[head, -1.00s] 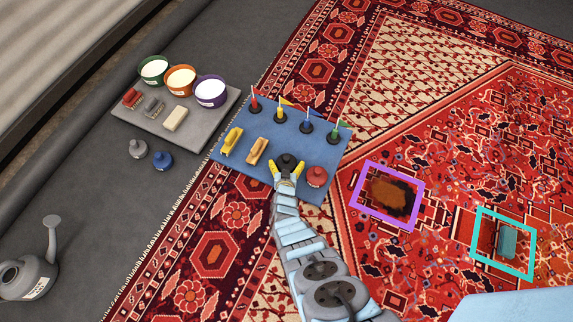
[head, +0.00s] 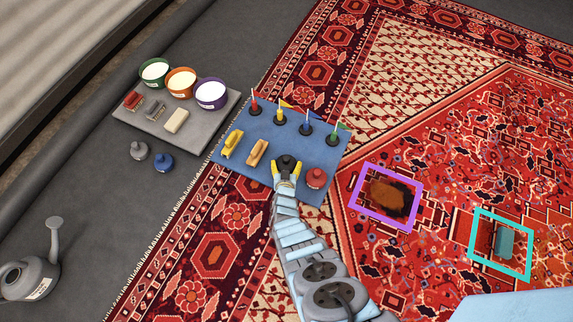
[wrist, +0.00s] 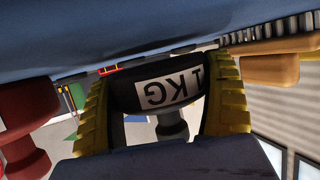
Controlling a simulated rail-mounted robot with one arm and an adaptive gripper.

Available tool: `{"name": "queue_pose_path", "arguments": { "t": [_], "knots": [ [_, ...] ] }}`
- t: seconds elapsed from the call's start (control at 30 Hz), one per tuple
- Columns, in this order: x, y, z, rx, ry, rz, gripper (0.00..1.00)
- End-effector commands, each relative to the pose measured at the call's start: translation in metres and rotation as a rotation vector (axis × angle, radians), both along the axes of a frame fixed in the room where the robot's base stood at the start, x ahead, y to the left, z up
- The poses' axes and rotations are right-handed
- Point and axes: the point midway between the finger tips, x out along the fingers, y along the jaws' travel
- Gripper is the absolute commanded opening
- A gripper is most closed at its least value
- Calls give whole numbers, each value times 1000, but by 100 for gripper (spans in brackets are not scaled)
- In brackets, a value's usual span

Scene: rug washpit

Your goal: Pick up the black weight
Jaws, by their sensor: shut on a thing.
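The black weight (head: 288,161) is near the front edge of the blue mat (head: 262,183), beside the red weight (head: 316,178). My gripper (head: 287,172) has its yellow fingers around the black weight. In the wrist view the black weight (wrist: 165,92) sits between the two ridged yellow fingers (wrist: 168,100), both against its sides, with its white "1 KG" label showing upside down. Part of its body is hidden by the fingers. I cannot tell whether it is clear of the mat.
Yellow (head: 231,144) and tan (head: 257,152) brushes lie left on the mat, with several coloured markers behind. A grey board with bowls (head: 210,94) stands farther left, beside grey and blue weights (head: 162,162). Purple (head: 359,195) and turquoise (head: 472,235) frames lie right on the rug.

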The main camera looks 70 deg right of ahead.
Motion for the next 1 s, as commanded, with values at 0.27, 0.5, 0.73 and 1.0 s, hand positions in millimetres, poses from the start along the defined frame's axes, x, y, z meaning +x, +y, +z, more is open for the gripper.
{"name": "queue_pose_path", "arguments": {
  "t": [0.27, 0.5, 0.73, 1.0],
  "knots": [
    [-7, 2, 39, -7, -4, 0, 44],
    [-27, 11, 59, -3, 0, -1, 44],
    [-44, 18, 83, -4, -1, 0, 44],
    [-76, 31, 96, -4, 0, -1, 44]
  ]
}}
